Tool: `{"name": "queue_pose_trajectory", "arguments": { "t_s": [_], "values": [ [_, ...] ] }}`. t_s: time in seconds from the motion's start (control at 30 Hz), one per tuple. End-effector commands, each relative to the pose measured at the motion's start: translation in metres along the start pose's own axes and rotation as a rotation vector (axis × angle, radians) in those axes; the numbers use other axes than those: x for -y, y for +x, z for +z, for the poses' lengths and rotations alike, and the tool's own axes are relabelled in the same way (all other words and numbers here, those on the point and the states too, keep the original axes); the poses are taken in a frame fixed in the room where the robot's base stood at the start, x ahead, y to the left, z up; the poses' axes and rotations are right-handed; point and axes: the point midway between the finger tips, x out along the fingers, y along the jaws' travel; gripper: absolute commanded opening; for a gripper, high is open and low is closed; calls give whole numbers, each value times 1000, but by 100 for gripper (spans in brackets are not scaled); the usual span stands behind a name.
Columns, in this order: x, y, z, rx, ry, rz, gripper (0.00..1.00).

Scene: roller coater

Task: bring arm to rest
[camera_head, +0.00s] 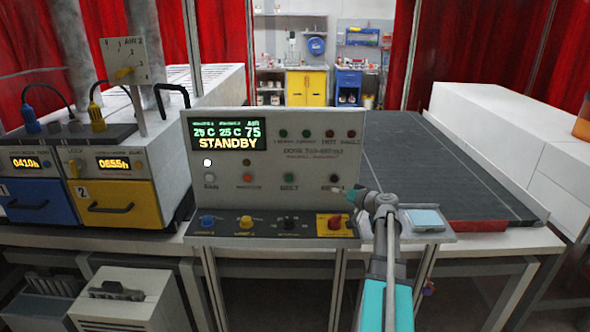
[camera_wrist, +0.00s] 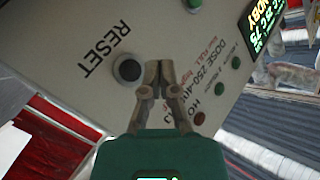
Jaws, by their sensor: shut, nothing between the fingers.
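My gripper (camera_wrist: 158,66) is shut and empty, its fingertips together in front of the control panel. In the wrist view the fingertips are just beside the black button marked RESET (camera_wrist: 128,69); I cannot tell whether they touch the panel. In the head view my gripper (camera_head: 351,194) is small and partly hidden by my own wrist, at the panel's lower right. My arm reaches up from the bottom edge. The control panel (camera_head: 225,180) has a display (camera_head: 227,130) reading STANDBY.
Below the panel is a ledge with several knobs, including one on a yellow plate (camera_head: 335,222). A pale blue pad (camera_head: 425,219) lies right of my arm. A dark conveyor belt (camera_head: 430,160) runs behind. Blue (camera_head: 38,203) and yellow (camera_head: 118,204) drawer units stand left.

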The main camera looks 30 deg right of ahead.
Motion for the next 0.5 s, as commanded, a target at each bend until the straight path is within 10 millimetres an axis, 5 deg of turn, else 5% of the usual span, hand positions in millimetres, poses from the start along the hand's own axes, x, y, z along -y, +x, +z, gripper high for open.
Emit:
{"name": "queue_pose_trajectory", "arguments": {
  "t_s": [0.27,0.5],
  "values": [
    [2,2,3,8,0,-2,0],
    [27,21,34,107,-1,-13,0]
  ]
}}
